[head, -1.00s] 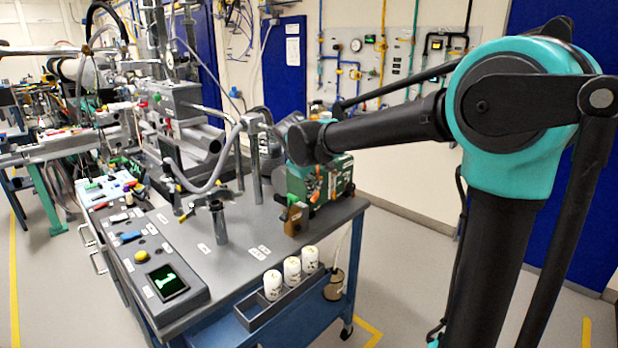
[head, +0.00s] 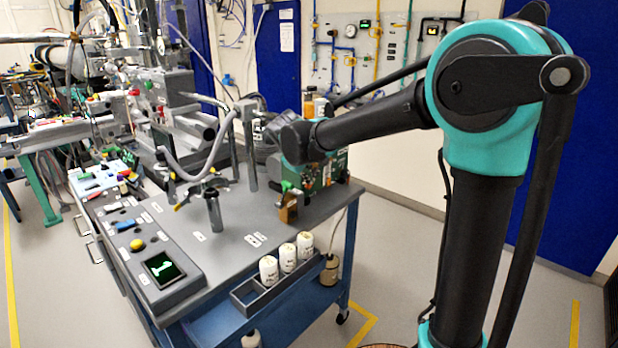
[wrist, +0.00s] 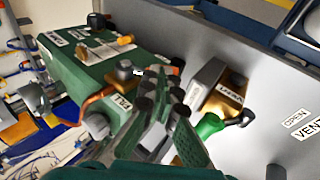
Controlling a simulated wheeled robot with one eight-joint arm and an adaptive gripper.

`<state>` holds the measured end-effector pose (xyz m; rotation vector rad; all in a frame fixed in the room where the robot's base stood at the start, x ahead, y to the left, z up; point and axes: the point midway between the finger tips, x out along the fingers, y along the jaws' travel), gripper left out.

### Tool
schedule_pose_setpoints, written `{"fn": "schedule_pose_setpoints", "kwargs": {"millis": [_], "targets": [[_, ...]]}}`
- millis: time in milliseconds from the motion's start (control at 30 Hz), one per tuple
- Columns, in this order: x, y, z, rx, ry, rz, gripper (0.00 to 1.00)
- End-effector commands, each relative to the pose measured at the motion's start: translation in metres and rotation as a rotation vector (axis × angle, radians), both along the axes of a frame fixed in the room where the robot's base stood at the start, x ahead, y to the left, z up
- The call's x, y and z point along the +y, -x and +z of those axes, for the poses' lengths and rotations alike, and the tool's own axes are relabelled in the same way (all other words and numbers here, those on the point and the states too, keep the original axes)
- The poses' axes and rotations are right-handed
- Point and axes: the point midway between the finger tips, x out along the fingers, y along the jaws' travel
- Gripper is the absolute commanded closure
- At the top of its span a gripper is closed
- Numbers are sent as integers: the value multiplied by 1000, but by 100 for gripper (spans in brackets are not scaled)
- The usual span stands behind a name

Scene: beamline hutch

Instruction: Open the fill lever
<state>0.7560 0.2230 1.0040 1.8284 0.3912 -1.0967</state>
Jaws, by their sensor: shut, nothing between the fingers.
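In the wrist view a green box (wrist: 88,62) carries a white FILL label (wrist: 122,102) beside a bent copper-coloured piece (wrist: 97,97). I cannot tell whether that piece is the fill lever or a pipe. My gripper (wrist: 163,84) is shut and empty, pointing in between the box and a brass block (wrist: 228,103). Its fingers cover part of the box's side near the label. A green-handled lever (wrist: 210,124) is at the brass block, right of my fingers. In the head view the green box (head: 338,170) is partly hidden by my arm, and the gripper is not clear.
VENT (wrist: 308,129) and OPEN (wrist: 295,118) labels lie on the grey table surface right of the brass block. In the head view a rack (head: 250,298) with white canisters (head: 287,258) hangs at the table's front edge. A metal post (head: 213,211) and a hose stand left of the box.

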Motion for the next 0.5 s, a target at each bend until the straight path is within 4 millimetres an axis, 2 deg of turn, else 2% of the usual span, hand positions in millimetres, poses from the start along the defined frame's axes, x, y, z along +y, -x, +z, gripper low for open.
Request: {"fn": "schedule_pose_setpoints", "kwargs": {"millis": [500], "targets": [[1, 0, -6, -78, 61, 1, 100]]}}
